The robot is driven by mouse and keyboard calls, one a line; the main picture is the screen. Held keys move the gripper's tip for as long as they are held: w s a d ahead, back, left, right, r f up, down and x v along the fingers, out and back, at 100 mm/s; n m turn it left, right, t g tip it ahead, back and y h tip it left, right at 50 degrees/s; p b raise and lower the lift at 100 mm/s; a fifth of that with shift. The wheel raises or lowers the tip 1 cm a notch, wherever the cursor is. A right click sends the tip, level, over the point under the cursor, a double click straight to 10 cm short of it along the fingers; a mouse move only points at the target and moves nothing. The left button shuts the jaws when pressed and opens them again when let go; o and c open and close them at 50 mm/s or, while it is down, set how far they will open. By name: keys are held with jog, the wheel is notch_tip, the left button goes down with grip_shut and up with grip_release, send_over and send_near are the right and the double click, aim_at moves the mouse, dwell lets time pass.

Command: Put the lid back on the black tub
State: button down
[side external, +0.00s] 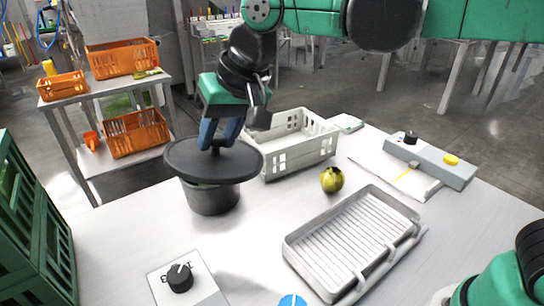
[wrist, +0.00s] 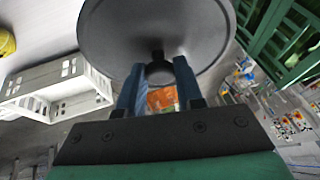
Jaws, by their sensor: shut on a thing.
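The dark grey round lid (side external: 213,166) is roughly level above the black tub (side external: 211,198) in the side view. It spreads wider than the tub and hides its opening, so I cannot tell whether it rests on the rim or hovers just over it. My gripper (side external: 216,146) points down with its blue fingers shut on the lid's central knob. In the wrist view, the lid (wrist: 152,28) fills the top, and my fingers (wrist: 158,78) close around its knob. The tub is not visible in the wrist view.
A white basket (side external: 300,143) stands right behind the tub. A yellow-green fruit (side external: 332,179) and a grey ribbed tray (side external: 350,245) lie to the right. A knob box (side external: 182,281) is in front, and a green crate (side external: 30,235) stands at left.

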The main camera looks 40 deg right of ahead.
jog(key=shift+r, duration=0.45)
jog(key=shift+w+r, duration=0.2)
jog(key=w+d+f+n+h, duration=0.1)
jog(key=w+f, duration=0.2)
jog(key=w, duration=0.4)
jog(key=w+d+f+h, duration=0.1)
jog(key=w+d+f, duration=0.15)
jog(key=w, duration=0.35)
jog(key=shift+w+a+f, duration=0.1)
jog(key=shift+a+f, duration=0.05)
jog(key=shift+f, duration=1.6)
jog(key=shift+w+a+f, duration=0.1)
jog(key=shift+a+f, duration=0.05)
jog(key=shift+f, duration=1.6)
jog(key=shift+f, duration=0.15)
grip_release()
